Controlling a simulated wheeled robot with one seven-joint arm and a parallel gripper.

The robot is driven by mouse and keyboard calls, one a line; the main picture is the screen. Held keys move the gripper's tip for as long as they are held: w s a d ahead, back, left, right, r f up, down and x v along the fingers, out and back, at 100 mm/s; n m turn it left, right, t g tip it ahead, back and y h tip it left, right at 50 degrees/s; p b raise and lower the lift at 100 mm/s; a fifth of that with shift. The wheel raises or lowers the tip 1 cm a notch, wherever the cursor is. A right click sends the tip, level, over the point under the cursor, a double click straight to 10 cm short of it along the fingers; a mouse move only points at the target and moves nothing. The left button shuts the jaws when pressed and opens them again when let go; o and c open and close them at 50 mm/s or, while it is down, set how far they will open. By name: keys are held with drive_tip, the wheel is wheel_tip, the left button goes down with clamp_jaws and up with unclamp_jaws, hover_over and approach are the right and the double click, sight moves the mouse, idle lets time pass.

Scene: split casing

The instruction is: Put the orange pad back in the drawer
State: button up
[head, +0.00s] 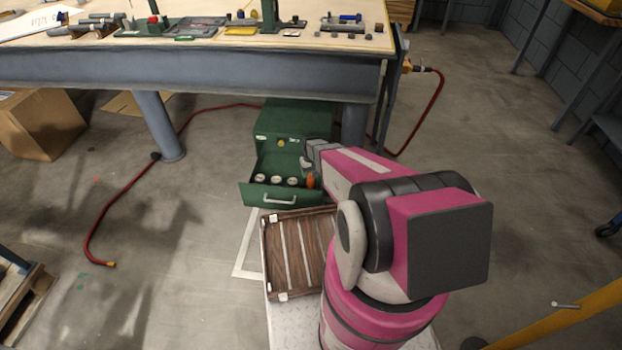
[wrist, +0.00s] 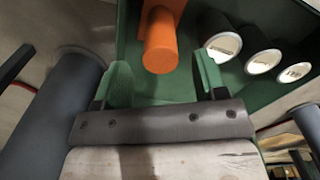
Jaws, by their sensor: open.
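The orange pad (head: 310,180) shows as a small patch at the right end of the open green drawer (head: 281,198). In the wrist view the orange piece (wrist: 162,40) has a rounded near end and lies against the green drawer interior (wrist: 130,60). My gripper (wrist: 164,78) is open, with its two green fingers apart and nothing clamped between them. The orange piece lies just beyond the fingertips, roughly in line with the gap. In the head view my gripper (head: 308,160) is at the drawer's right side, partly hidden by my arm.
Several white-capped dark cylinders (wrist: 222,44) stand beside the orange piece. The drawer belongs to a green cabinet (head: 295,118) under the workbench (head: 200,70). A bench leg (head: 158,125) stands left of it. A slatted wooden tray (head: 283,250) is in front. A red hose (head: 120,198) crosses the floor.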

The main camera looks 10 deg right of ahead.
wheel_tip(320, 180, up, 7)
drive_tip(key=shift+f, duration=0.2)
drive_tip(key=s+r+m, duration=0.1)
drive_tip(key=s+r, duration=0.9)
drive_tip(key=r, duration=0.3)
drive_tip(key=s+r, duration=1.1)
drive_tip(key=r, duration=0.2)
drive_tip(key=shift+r+m, duration=0.35)
drive_tip(key=shift+m, duration=0.05)
